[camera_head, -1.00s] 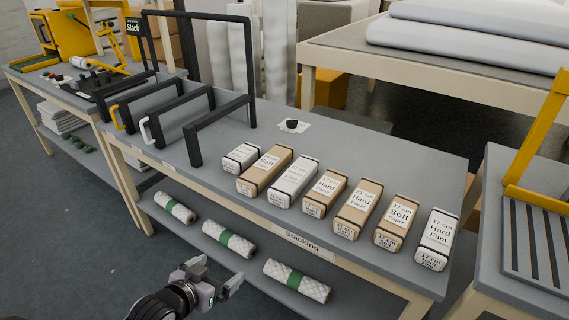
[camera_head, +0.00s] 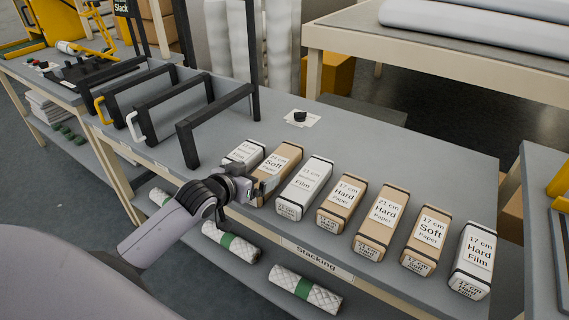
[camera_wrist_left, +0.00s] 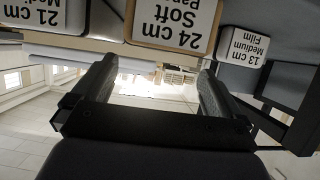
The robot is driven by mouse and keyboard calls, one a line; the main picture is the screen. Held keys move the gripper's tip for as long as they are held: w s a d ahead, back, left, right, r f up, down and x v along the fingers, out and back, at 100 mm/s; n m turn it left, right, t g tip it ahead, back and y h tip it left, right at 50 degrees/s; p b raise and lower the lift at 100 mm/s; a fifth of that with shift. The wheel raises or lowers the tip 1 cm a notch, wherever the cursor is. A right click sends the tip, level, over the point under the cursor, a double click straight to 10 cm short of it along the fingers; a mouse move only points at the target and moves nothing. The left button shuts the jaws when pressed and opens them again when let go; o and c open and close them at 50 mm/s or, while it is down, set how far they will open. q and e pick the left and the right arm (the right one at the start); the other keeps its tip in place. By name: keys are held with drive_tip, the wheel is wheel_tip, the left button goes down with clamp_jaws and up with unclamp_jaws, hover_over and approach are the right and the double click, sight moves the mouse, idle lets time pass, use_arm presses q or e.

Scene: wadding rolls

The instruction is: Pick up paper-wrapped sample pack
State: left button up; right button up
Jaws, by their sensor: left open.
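My left gripper (camera_head: 260,187) is at the near end of a brown paper-wrapped pack (camera_head: 277,163), labelled Soft. In the left wrist view, the fingers (camera_wrist_left: 156,66) are apart, with the pack's "24 cm Soft" label (camera_wrist_left: 174,18) ahead, between and beyond the tips. I cannot tell whether they touch it. The gripper hides the pack's near end in the head view. Other brown paper packs lie to the right: a 17 cm Hard (camera_head: 342,203), a 21 cm Hard (camera_head: 380,221) and a 17 cm Soft (camera_head: 427,240). My right gripper is not in view.
White film packs flank the pack: a small one (camera_head: 246,152) on the left and a longer one (camera_head: 304,187) on the right. A black frame rack (camera_head: 217,120) stands further left. White rolls with green bands (camera_head: 306,290) lie on the lower shelf. The tabletop behind is mostly clear.

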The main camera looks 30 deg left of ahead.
sight(273, 165)
use_arm(q)
drive_tip(key=shift+w, duration=0.4)
drive_tip(key=shift+b+x, duration=0.35)
drive_tip(key=shift+x, duration=2.75)
drive_tip(key=shift+d, duration=0.1)
drive_tip(key=c, duration=1)
